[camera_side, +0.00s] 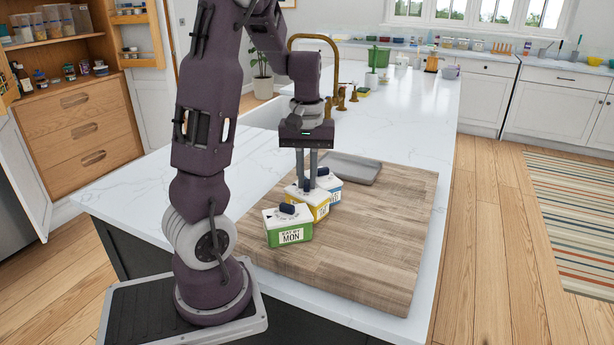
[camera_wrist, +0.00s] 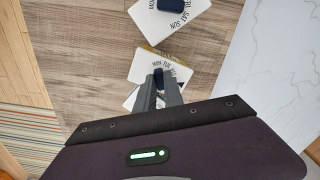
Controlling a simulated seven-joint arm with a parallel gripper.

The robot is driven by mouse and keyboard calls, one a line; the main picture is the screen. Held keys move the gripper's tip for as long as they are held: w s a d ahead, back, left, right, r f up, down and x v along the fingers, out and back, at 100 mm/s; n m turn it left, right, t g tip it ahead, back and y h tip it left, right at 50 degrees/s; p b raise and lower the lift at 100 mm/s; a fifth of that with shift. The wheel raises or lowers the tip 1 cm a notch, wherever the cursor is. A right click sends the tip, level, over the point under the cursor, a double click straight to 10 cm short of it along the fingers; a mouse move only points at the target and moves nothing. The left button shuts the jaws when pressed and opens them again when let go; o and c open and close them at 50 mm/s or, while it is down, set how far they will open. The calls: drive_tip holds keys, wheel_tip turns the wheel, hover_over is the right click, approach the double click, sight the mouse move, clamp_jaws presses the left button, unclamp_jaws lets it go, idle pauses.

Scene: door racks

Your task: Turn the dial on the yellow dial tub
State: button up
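In the wrist view the two fingers (camera_wrist: 160,90) reach to either side of the dark dial (camera_wrist: 158,76). I cannot tell whether they press on it. The fingers hide part of the lid and the dial's pointing direction is unclear.
A grey tray (camera_side: 352,168) lies at the board's far end. The right side of the wooden board (camera_side: 385,230) is clear. A brass tap (camera_side: 336,75) rises behind my arm.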

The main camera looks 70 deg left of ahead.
clamp_jaws()
drive_tip(key=n, duration=0.3)
drive_tip(key=shift+n, duration=1.8)
drive_tip(key=o, duration=0.7)
unclamp_jaws()
drive_tip(key=shift+r, duration=0.15)
